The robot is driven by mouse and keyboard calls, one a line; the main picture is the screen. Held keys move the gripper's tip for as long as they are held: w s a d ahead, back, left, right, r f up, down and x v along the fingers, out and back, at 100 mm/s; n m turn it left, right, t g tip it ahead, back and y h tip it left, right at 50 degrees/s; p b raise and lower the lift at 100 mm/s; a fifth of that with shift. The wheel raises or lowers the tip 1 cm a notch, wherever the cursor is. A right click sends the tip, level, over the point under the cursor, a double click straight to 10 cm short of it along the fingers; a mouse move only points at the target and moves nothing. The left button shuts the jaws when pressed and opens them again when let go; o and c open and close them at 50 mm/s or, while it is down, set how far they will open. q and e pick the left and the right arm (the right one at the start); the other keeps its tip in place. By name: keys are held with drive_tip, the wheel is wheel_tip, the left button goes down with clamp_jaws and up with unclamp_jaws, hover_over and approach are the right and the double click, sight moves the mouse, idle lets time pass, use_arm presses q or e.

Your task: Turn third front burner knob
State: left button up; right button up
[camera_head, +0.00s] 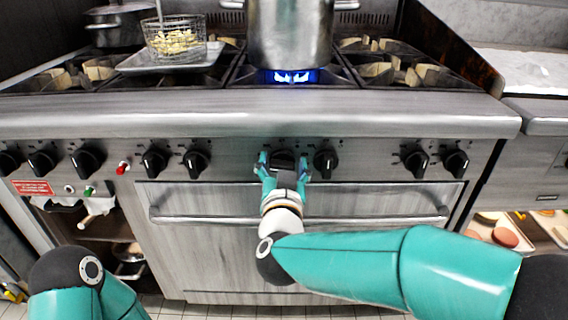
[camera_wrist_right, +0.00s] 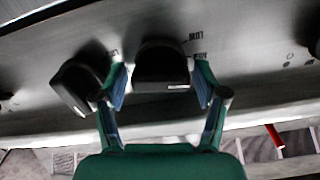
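The front panel of the stove carries a row of black burner knobs. My right gripper (camera_head: 283,164) is at the panel, with one fingertip on each side of a black knob (camera_head: 283,157) near the middle. In the right wrist view, the same knob (camera_wrist_right: 162,67) sits between the fingertips of my right gripper (camera_wrist_right: 162,88), with narrow gaps at its sides, so the gripper looks open around it. A neighbouring knob (camera_wrist_right: 78,86) is close beside the left finger there. My left gripper is out of view; only part of that arm shows at bottom left.
A metal pot (camera_head: 290,35) stands over a lit blue flame (camera_head: 291,76). A wire basket (camera_head: 176,44) of food rests on a tray (camera_head: 140,64) at the left burners. Another knob (camera_head: 326,163) is just right of the gripper. The oven handle (camera_head: 370,220) runs below.

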drive_tip(key=c, duration=0.8)
drive_tip(key=shift+d, duration=0.1)
drive_tip(key=shift+f+m, duration=0.1)
drive_tip(key=shift+m, duration=0.2)
drive_tip(key=m+b, duration=0.2)
drive_tip(key=m, duration=0.1)
drive_tip(key=shift+f+b, duration=0.1)
drive_tip(key=shift+b, duration=0.2)
drive_tip(key=shift+d+m+b, duration=0.1)
drive_tip(key=shift+m+b, duration=0.8)
drive_tip(key=shift+m, duration=0.7)
drive_tip(key=shift+c, duration=0.2)
